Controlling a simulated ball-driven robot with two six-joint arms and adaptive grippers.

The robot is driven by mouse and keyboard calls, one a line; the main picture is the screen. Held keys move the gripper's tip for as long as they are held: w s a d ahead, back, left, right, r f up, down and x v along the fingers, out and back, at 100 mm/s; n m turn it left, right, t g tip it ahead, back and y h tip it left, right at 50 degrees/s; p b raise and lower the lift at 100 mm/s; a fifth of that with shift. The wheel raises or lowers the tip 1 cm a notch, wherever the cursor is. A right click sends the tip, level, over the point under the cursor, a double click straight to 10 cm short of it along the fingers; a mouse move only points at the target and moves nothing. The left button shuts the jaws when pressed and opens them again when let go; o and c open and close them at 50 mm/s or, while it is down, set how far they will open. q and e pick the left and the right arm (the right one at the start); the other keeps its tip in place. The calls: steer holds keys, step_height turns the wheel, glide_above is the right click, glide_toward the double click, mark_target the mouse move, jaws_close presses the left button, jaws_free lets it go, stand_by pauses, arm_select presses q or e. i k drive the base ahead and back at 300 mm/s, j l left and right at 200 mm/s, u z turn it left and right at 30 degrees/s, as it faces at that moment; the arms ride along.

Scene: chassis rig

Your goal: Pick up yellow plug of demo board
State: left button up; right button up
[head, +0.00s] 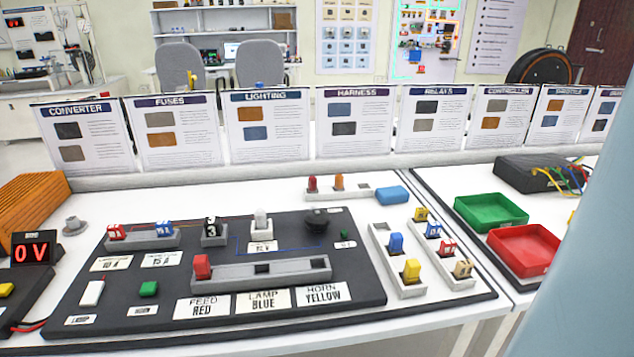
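The dark demo board (220,235) lies on the white table. A red plug (202,266) stands at the left end of its grey socket strip (290,270); the strip's other openings look empty. Labels below read feed red, lamp blue and horn yellow. A yellow plug (411,269) stands upright at the near end of a grey holder (381,237) at the board's right, near a blue plug (395,242). Another yellow block (421,214) stands in the holder to its right. Neither gripper is in view.
A green tray (490,197) and a red tray (556,262) sit to the right. A meter reading 0 V (32,250) and an orange box (30,205) are at the left. Upright cards line the back. A pale blue surface, perhaps mine, covers the right edge.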

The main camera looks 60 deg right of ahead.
mark_target(411, 269)
steer(key=k+z, duration=0.1)
steer(key=z, duration=1.45)
steer(key=i+l, duration=0.05)
